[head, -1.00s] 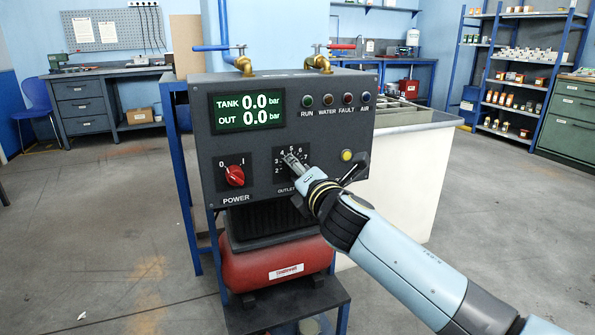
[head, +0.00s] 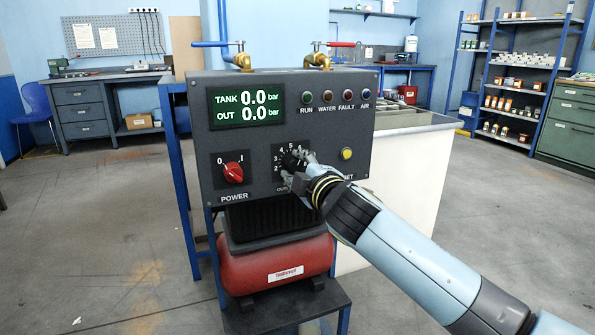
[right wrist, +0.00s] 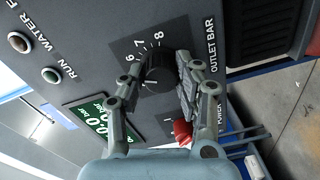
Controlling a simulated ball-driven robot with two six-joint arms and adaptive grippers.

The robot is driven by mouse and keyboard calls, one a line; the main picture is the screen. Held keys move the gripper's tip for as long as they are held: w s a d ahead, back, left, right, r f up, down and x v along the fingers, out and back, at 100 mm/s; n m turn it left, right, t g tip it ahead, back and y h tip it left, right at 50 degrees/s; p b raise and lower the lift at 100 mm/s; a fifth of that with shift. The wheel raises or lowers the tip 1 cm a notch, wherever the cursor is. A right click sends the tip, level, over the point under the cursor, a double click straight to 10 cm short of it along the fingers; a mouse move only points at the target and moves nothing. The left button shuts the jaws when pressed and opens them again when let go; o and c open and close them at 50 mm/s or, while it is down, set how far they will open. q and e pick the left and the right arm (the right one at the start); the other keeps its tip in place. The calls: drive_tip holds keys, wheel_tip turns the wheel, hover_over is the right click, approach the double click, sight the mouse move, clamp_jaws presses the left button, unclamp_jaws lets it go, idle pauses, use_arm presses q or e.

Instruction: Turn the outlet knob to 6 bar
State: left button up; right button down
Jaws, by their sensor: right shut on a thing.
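The black outlet knob (head: 290,161) sits on the dark control panel (head: 260,145), ringed by a numbered scale. In the right wrist view the knob (right wrist: 157,74) lies between the two fingers of my right gripper (right wrist: 158,85), which is shut on it. In the head view my right gripper (head: 298,169) reaches the knob from the right, one finger above and one below, covering part of the scale. I cannot make out which number the knob points to. The display (head: 247,107) reads TANK 0.0 bar and OUT 0.0 bar. My left gripper is not in view.
The red power knob (head: 234,173) is left of the outlet knob and close to one finger in the right wrist view. A yellow button (head: 346,154) is to the right, near my arm. Valves with blue and red levers (head: 340,44) stand on top. A red tank (head: 275,266) is below.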

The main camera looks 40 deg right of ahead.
drive_tip(key=shift+f+m, duration=0.15)
drive_tip(key=shift+m, duration=0.65)
drive_tip(key=c, duration=0.9)
unclamp_jaws()
drive_tip(key=shift+c, duration=0.2)
drive_tip(key=v, duration=1.2)
